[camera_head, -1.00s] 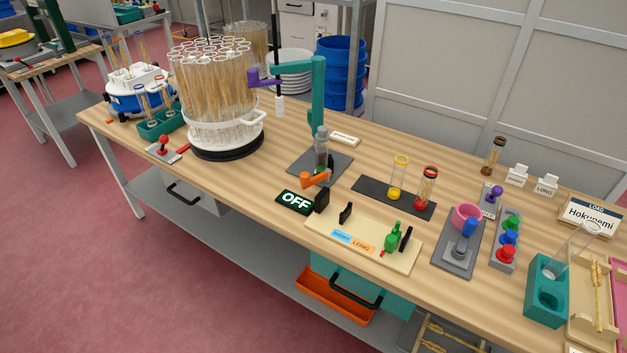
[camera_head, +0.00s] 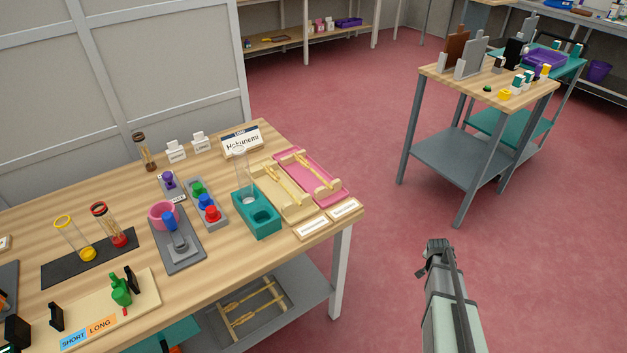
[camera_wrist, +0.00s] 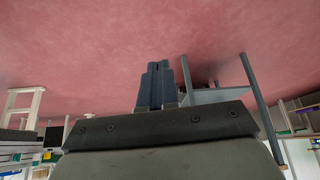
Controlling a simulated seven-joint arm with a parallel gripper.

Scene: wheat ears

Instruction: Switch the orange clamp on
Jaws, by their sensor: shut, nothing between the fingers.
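The orange clamp (camera_head: 3,301) is almost wholly cut off; only a sliver of orange shows at the left edge of the head view. The OFF sign and the teal stand are outside this view. My gripper (camera_head: 440,244) is at the lower right of the head view, over the open floor, well to the right of the wooden bench and far from the clamp. In the wrist view my gripper's dark fingers (camera_wrist: 155,68) are together and empty, with pink floor beyond them.
The wooden bench (camera_head: 310,245) carries a board (camera_head: 140,310) with a green clamp, a grey stand with a pink ring (camera_head: 163,214), coloured buttons (camera_head: 207,206), a teal block (camera_head: 245,222) and trays with wheat ears. A grey-legged side table (camera_head: 470,85) stands behind. The floor between is clear.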

